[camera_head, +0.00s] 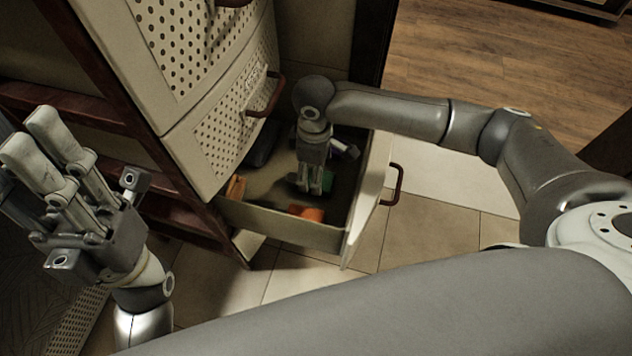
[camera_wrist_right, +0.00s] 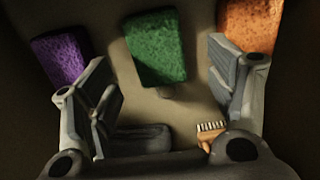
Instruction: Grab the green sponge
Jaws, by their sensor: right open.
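The green sponge (camera_wrist_right: 155,47) lies in the open drawer, between the two fingers and a little beyond their tips in the right wrist view. In the head view a small part of the green sponge (camera_head: 328,180) shows beside my right gripper (camera_head: 316,188), which points down into the drawer. My right gripper (camera_wrist_right: 165,85) is open with nothing between its fingers. My left gripper (camera_head: 50,150) is raised at the left, outside the drawer, with its fingers apart and empty.
A purple sponge (camera_wrist_right: 60,62) lies left of the green one and an orange sponge (camera_wrist_right: 250,24) lies right. A brush (camera_wrist_right: 210,132) lies near the right finger. The drawer's side wall (camera_head: 280,225) and front (camera_head: 368,190) stand close around my right gripper. The cabinet (camera_head: 215,140) rises at the left.

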